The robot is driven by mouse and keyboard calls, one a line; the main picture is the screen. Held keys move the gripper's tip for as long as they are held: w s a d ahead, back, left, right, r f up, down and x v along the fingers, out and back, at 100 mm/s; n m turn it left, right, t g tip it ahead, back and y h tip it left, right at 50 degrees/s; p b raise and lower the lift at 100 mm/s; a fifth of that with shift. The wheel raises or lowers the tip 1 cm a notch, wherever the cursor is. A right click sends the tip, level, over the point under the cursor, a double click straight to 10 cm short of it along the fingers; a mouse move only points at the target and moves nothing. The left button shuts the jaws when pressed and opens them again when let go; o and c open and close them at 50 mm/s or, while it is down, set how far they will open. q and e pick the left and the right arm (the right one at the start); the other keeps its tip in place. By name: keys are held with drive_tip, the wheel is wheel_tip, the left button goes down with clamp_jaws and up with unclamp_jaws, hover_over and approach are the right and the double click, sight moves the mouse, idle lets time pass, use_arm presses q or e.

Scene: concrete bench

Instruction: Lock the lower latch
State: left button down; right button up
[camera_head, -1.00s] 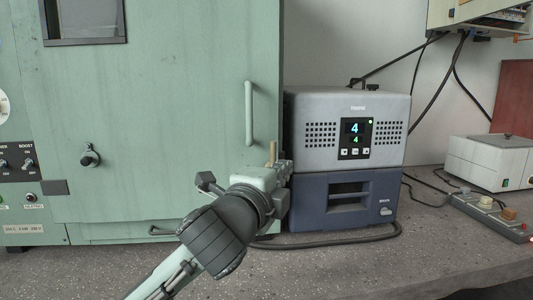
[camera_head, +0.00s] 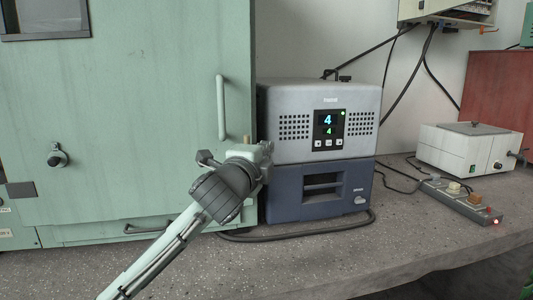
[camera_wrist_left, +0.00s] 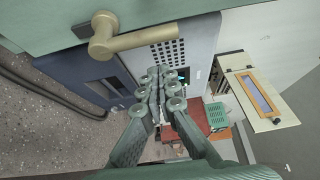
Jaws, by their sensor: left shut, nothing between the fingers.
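The lower latch is a brass lever on a round pivot at the edge of the green cabinet door. It shows clearly in the wrist view (camera_wrist_left: 135,40), with its lever pointing right in that picture. In the head view only its brass tip (camera_head: 247,142) shows, upright above my left gripper; the rest is hidden behind the gripper and wrist. My left gripper (camera_head: 262,160) is in front of the door's right edge. In the wrist view its fingers (camera_wrist_left: 157,82) are shut and empty, beside the lever and apart from it.
A grey and blue instrument box (camera_head: 318,112) stands close to the right of the door. A vertical door handle (camera_head: 220,108) is above the gripper. A black cable (camera_head: 300,233) lies on the bench. A power strip (camera_head: 462,200) and white box (camera_head: 470,147) are farther right.

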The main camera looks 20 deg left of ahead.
use_arm(q)
drive_tip(key=shift+s+a, duration=0.35)
drive_tip(key=shift+a, duration=0.3)
drive_tip(key=shift+s+a, duration=0.3)
drive_tip(key=shift+a, duration=0.3)
use_arm(e)
drive_tip(key=shift+s+d+f, duration=0.1)
drive_tip(key=shift+s+f, duration=0.2)
drive_tip(key=shift+f, duration=0.1)
drive_tip(key=shift+f, duration=0.1)
